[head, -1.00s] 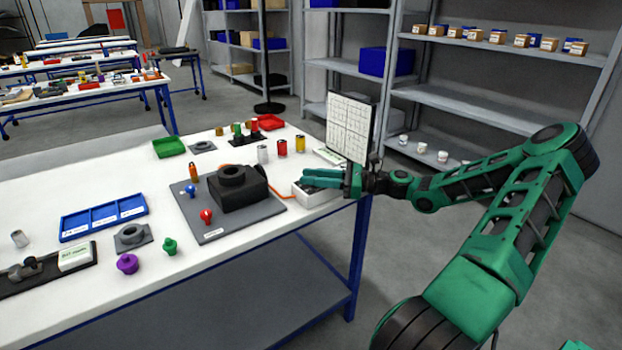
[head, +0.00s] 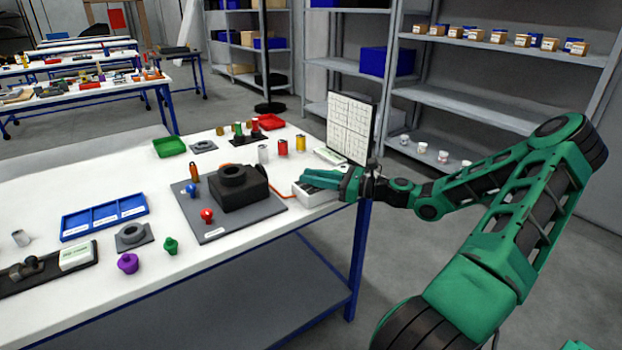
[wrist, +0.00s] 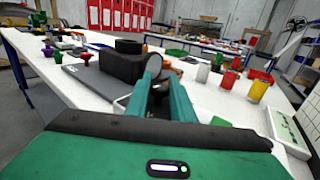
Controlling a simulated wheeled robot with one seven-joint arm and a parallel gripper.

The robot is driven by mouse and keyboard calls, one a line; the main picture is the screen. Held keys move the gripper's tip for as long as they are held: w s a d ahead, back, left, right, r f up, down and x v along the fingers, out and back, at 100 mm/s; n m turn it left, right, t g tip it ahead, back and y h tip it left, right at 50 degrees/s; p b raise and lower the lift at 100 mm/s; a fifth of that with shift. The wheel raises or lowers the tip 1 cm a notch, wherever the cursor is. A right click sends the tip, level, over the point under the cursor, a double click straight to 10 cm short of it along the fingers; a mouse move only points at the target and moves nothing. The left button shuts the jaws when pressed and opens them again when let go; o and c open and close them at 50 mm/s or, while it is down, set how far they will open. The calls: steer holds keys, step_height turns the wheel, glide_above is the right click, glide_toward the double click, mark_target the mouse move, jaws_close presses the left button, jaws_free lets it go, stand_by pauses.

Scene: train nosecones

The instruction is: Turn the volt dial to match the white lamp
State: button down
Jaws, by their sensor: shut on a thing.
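A small white box (head: 318,198) with an orange cable stands at the right end of the white table, beside the grey base plate. My gripper (head: 308,183) is low over this box, with its green fingers closed together. In the wrist view, my gripper (wrist: 153,88) has a grey round knob face (wrist: 153,66) at its fingertips, which I take to be the volt dial. The fingers hide most of the box top. I cannot read the dial's scale or pointer, and I cannot make out a white lamp.
A black block (head: 238,190) with a ring on top sits on the grey plate (head: 215,235), left of my gripper. Behind are several small cylinders, including a white one (head: 263,154), and an upright white chart panel (head: 351,128).

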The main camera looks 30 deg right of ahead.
steer(key=m+t+h, duration=0.1)
steer(key=m+h, duration=0.1)
steer(key=m+t+h, duration=0.1)
steer(key=m+h, duration=0.1)
steer(key=h, duration=0.1)
steer(key=shift+t+h, duration=0.3)
steer(key=shift+t, duration=0.1)
steer(key=shift+m+t+h, duration=0.4)
steer(key=shift+m+h, duration=1)
steer(key=shift+h, duration=0.7)
steer(key=shift+d+h, duration=0.1)
steer(key=shift+h, duration=0.2)
steer(key=c, duration=1.9)
jaws_free()
steer(key=shift+o, duration=0.2)
